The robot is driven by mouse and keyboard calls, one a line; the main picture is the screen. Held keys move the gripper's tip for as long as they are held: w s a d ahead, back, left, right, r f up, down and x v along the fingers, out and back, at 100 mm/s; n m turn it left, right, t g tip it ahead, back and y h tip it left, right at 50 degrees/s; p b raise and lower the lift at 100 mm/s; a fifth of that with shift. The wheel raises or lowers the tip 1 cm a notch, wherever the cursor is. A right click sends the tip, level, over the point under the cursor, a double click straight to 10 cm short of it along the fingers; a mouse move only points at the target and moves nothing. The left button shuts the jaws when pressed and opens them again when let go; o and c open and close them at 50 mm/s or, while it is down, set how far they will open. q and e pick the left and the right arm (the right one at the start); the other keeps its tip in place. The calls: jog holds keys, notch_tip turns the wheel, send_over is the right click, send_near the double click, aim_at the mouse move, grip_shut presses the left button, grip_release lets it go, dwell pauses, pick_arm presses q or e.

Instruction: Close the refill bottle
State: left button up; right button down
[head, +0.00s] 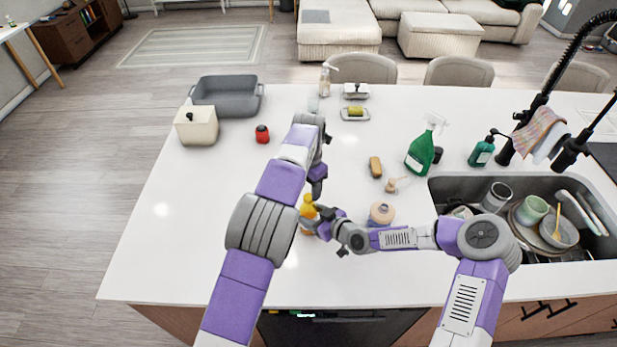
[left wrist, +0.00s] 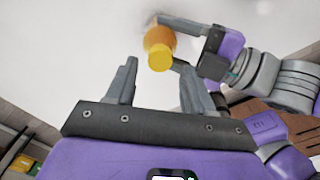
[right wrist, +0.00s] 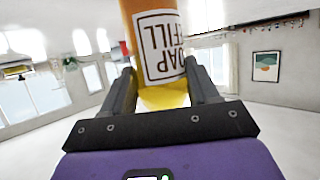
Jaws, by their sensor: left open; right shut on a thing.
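The refill bottle (head: 308,211) is small and orange with a yellow top (head: 308,199), near the front middle of the white island. My right gripper (head: 314,221) is shut around the bottle from the right. In the right wrist view the bottle's white label (right wrist: 160,47) fills the space beyond the fingers, with yellow between them. My left gripper (head: 317,188) is open and empty, just behind and above the bottle. In the left wrist view the yellow top (left wrist: 160,57) lies beyond the open fingertips, apart from them. Whether the yellow top is a seated cap, I cannot tell.
A round tan item (head: 382,213) and a small wooden-looking piece (head: 391,186) lie right of the bottle. A green spray bottle (head: 421,152) and the full sink (head: 437,192) are further right. The counter (head: 190,235) is clear on the left.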

aim_at(309, 214)
pick_arm(q)
jog(key=shift+f, duration=1.5)
